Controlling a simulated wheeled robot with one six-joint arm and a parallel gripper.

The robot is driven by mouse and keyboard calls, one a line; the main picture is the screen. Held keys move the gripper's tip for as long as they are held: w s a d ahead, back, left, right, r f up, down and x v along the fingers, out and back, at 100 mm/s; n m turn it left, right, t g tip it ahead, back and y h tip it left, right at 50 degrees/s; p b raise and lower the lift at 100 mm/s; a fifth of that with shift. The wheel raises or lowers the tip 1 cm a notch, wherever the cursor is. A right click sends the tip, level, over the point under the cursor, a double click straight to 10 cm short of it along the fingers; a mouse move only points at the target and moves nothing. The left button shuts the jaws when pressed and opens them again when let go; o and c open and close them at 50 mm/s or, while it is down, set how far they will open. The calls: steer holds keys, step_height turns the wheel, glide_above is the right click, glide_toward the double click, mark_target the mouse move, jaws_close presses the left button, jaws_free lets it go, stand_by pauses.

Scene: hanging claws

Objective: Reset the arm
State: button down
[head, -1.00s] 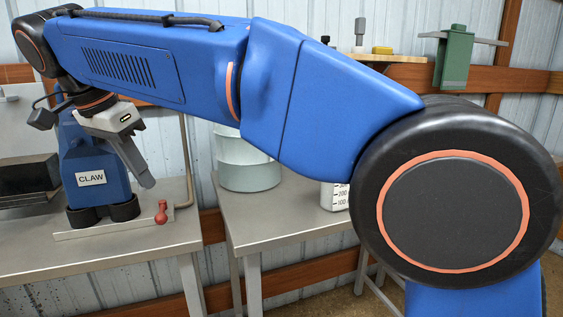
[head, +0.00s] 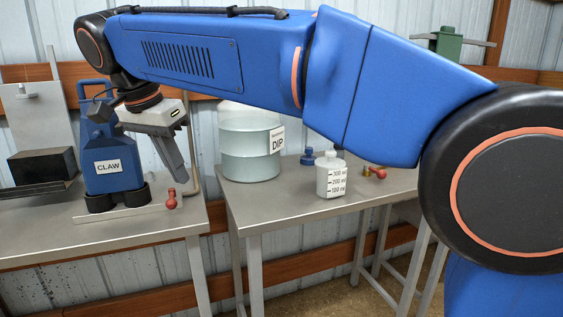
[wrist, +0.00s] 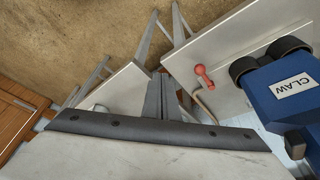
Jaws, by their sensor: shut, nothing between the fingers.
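My gripper (head: 181,178) hangs from the end of my blue arm in the head view, pointing down and slightly right, with its fingers together and nothing between them. In the wrist view my gripper (wrist: 161,78) shows as closed grey fingers above the gap between two tables. A blue device labelled CLAW (head: 108,160) stands upright on the left table, just left of my gripper. It also shows at the right of the wrist view (wrist: 285,95). My arm hides part of the wall and the tables behind.
The left table (head: 130,225) also holds a small red knobbed piece (head: 171,200) and a dark block (head: 42,167). The right table (head: 290,218) bears a large DIP jar (head: 250,150), a graduated white bottle (head: 331,177) and small coloured pieces (head: 376,173). A floor gap separates the tables.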

steer(key=d+f+n+y, duration=0.1)
steer(key=d+f, duration=0.3)
steer(key=d, duration=1.2)
steer(key=d+f+n, duration=0.2)
steer(key=d+f, duration=0.1)
steer(key=d, duration=1.3)
steer(key=s+d+f+n+t, duration=0.1)
steer(key=s+d+f+n, duration=0.1)
steer(key=s+d+f, duration=1.3)
steer(key=d+f, duration=0.3)
steer(key=f, duration=0.1)
steer(key=shift+s+f+y, duration=0.25)
steer(key=shift+f+y, duration=0.1)
steer(key=shift+y, duration=0.05)
